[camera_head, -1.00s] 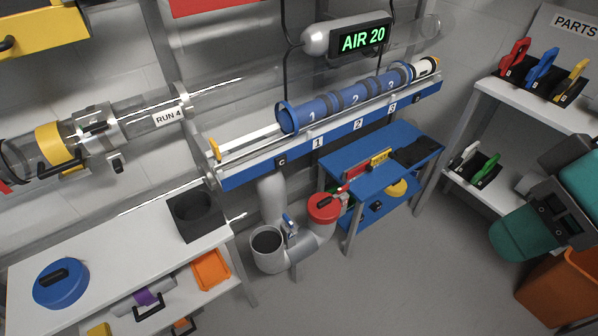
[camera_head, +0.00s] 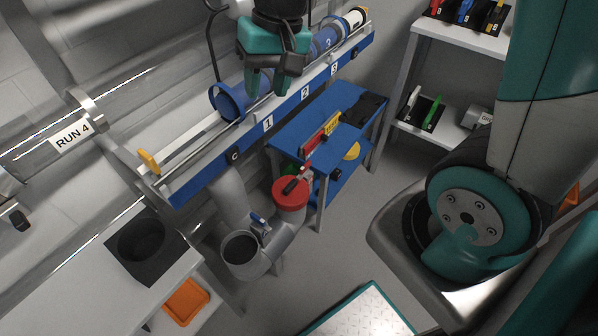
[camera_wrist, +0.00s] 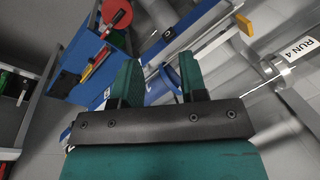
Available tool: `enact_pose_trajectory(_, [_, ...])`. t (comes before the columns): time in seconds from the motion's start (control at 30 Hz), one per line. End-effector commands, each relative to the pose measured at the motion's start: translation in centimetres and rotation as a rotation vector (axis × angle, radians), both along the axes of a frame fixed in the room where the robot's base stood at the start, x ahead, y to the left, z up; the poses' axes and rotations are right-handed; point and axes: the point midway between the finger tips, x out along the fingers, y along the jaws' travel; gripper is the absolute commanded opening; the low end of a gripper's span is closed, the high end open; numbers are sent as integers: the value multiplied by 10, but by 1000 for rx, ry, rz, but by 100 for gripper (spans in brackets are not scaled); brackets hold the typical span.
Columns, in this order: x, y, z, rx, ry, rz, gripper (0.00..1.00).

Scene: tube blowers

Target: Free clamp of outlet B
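No "B" label is legible, so I cannot tell which outlet is B. The grey pipe under the rail has an open mouth (camera_head: 240,250) and a second mouth closed by a red cap (camera_head: 291,194). A black and red lever lies across the cap, possibly a clamp. A small blue lever (camera_head: 260,222) sits on the pipe between the mouths. The red cap also shows at the top of the wrist view (camera_wrist: 116,17). My gripper (camera_head: 267,90) is in front of the rail, above and apart from the cap. Its fingers are apart and look empty in the wrist view (camera_wrist: 160,65).
The blue rail (camera_head: 215,180) carries blue tubes and labels C, 1, 2 and 3. A blue cart (camera_head: 290,128) stands right of the pipe. A white table with a black socket (camera_head: 147,248) stands left. Grey floor is free in front of the pipe.

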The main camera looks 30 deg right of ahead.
Motion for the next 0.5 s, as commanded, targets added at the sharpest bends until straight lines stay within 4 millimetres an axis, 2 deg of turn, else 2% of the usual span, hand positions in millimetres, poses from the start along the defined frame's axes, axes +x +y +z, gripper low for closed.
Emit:
enact_pose_trajectory(0.03, [30, -21, -54, -24, 42, -154, 39])
enact_pose_trajectory(0.1, [63, -52, -101, -57, 80, -364, 39])
enact_pose_trajectory(0.2, [97, -96, -163, -100, 123, -629, 39])
enact_pose_trajectory(0.33, [118, -143, -225, -145, 157, -882, 39])
enact_pose_trajectory(0.4, [123, -159, -245, -160, 167, -969, 39])
enact_pose_trajectory(0.5, [126, -173, -262, -172, 175, -1040, 39])
